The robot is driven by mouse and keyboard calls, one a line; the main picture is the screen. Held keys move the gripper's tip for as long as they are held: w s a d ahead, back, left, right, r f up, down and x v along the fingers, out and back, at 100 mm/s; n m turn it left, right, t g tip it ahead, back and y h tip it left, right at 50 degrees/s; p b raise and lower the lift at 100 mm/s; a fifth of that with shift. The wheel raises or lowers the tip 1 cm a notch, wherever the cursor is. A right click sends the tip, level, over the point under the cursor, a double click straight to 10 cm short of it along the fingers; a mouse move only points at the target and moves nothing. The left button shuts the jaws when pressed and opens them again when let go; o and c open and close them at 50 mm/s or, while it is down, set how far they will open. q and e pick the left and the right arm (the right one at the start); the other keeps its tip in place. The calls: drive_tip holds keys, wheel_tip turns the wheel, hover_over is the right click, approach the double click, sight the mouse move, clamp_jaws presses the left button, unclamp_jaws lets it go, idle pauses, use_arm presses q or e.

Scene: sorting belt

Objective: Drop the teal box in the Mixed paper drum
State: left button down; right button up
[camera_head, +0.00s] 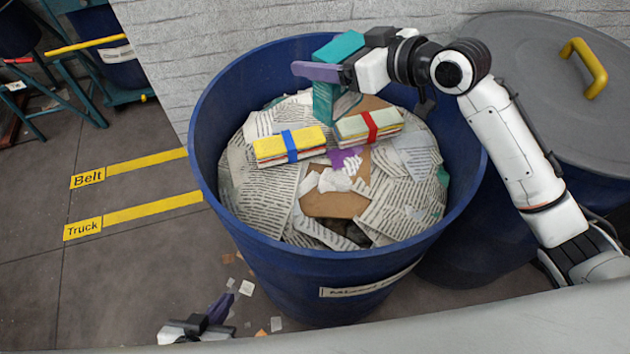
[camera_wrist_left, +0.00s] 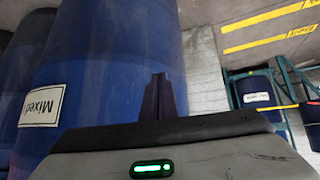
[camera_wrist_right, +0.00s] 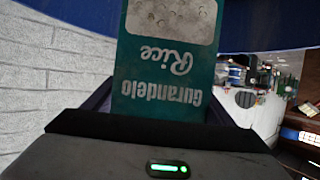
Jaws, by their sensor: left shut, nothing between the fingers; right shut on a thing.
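The teal box (camera_head: 338,47) is held by my right gripper (camera_head: 318,72) over the far part of the open blue Mixed paper drum (camera_head: 290,264). The right wrist view shows the box (camera_wrist_right: 165,75) up close, with upside-down lettering "Gurandelo Rice" on its face. The right fingers are shut on it, and they partly hide it in the head view. My left gripper (camera_head: 220,308) is low at the front left of the drum, shut and empty. In the left wrist view its fingers (camera_wrist_left: 160,95) are together beside the drum's blue wall (camera_wrist_left: 105,60).
In the drum lie newspaper sheets (camera_head: 400,205), a yellow bundle with a blue band (camera_head: 270,147) and a pale bundle with a red band (camera_head: 350,127). A grey-lidded drum (camera_head: 535,75) stands at right. Paper scraps (camera_head: 247,288) litter the floor near my left gripper.

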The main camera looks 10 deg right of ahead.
drive_tip(key=f+b, duration=0.1)
drive_tip(key=b, duration=0.1)
drive_tip(key=f+b, duration=0.2)
drive_tip(key=d+f+b, duration=0.1)
drive_tip(key=f+b, duration=0.1)
drive_tip(key=shift+w+d+f, duration=0.1)
drive_tip(key=shift+w+f, duration=0.15)
drive_tip(key=shift+w, duration=0.1)
drive_tip(key=o, duration=1.4)
drive_tip(key=shift+c, duration=0.2)
drive_tip(key=b+v, duration=0.1)
drive_tip(key=v, duration=0.9)
drive_tip(key=shift+s+r, duration=0.1)
